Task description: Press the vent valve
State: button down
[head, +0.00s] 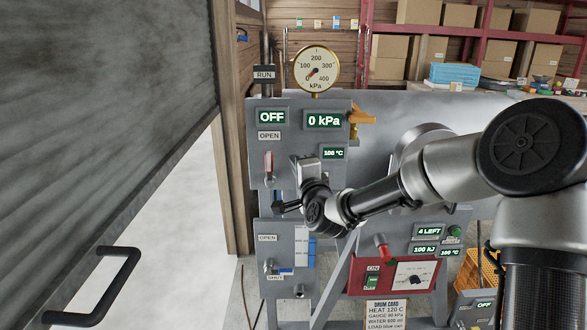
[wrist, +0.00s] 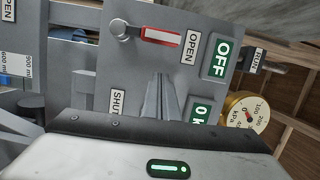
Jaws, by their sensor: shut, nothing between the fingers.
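A red-and-white lever (head: 268,165) is on the upper grey panel (head: 256,105); it also shows in the wrist view (wrist: 162,37). Its handle points from a round pivot toward an OPEN label (wrist: 188,46); a SHUT label (wrist: 118,102) is at a right angle to it. I see no label naming the vent valve, so I cannot tell for sure that this lever is it. My gripper (wrist: 160,80) is shut and empty in front of the panel, beside the lever and apart from it. In the head view my wrist covers part of the panel.
The displays read OFF (head: 272,117) and 0 kPa (head: 323,121). A round gauge (head: 317,68) stands above. An orange fitting (head: 362,116) juts out at the right. Below are a blue-handled lever (head: 286,270) and a red box (head: 395,278). A large door (head: 100,110) is at the left.

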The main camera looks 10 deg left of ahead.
jog(key=v, duration=1)
